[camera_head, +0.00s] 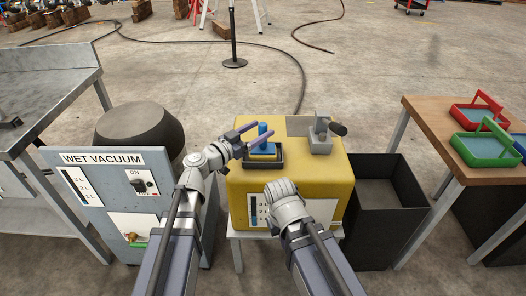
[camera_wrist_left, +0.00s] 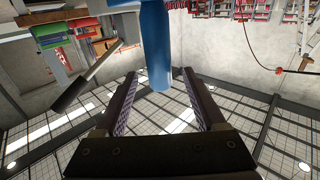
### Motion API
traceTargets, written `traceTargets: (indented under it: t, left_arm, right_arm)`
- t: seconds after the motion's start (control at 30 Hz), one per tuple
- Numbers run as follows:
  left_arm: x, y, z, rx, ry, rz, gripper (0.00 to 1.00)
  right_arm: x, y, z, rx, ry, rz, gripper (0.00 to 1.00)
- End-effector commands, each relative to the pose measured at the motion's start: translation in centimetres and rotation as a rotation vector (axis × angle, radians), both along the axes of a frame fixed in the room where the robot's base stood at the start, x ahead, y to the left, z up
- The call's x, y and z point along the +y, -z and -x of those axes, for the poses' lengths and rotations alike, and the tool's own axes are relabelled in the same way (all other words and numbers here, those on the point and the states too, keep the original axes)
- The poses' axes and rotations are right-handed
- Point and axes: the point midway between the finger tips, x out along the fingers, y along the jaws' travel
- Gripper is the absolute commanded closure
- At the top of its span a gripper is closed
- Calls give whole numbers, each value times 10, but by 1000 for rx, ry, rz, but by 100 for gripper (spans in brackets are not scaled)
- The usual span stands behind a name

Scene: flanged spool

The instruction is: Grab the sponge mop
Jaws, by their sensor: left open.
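The sponge mop has a blue upright handle (camera_head: 262,130) and a blue and yellow head in a small dark tray (camera_head: 279,160) on top of the yellow box. My left gripper (camera_head: 264,128) is open, with its two fingers reaching in from the left at the handle. In the left wrist view, the blue handle (camera_wrist_left: 156,45) stands at the open end of the left gripper (camera_wrist_left: 158,75), between the fingertips, with space on both sides. My right arm ends low in front of the yellow box, and its jaws do not show.
A grey holder (camera_head: 320,145) with a black-handled tool (camera_head: 338,129) stands on the yellow box (camera_head: 300,172), right of the mop. A wet vacuum (camera_head: 112,180) stands left, a dark open bin (camera_head: 385,225) right. A wooden table (camera_head: 440,120) holds red and green trays.

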Motion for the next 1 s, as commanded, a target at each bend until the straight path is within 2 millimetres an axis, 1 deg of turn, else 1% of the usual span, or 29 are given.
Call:
traceTargets:
  t: [0.17,0.4,0.47,0.7,0.77,1.0]
  left_arm:
    - [-6,1,-6,0,2,0,28]
    - [-30,2,-32,0,2,0,28]
    - [-34,2,-36,0,2,0,28]
    - [-36,2,-36,0,1,0,28]
    - [-36,2,-36,0,1,0,34]
    - [-36,2,-36,0,1,0,61]
  right_arm:
    - [0,1,0,0,0,0,100]
    - [0,2,0,0,0,0,100]
    - [0,2,0,0,0,0,100]
    - [0,2,0,0,0,0,100]
    - [0,2,0,0,0,0,100]
    - [0,2,0,0,0,0,100]
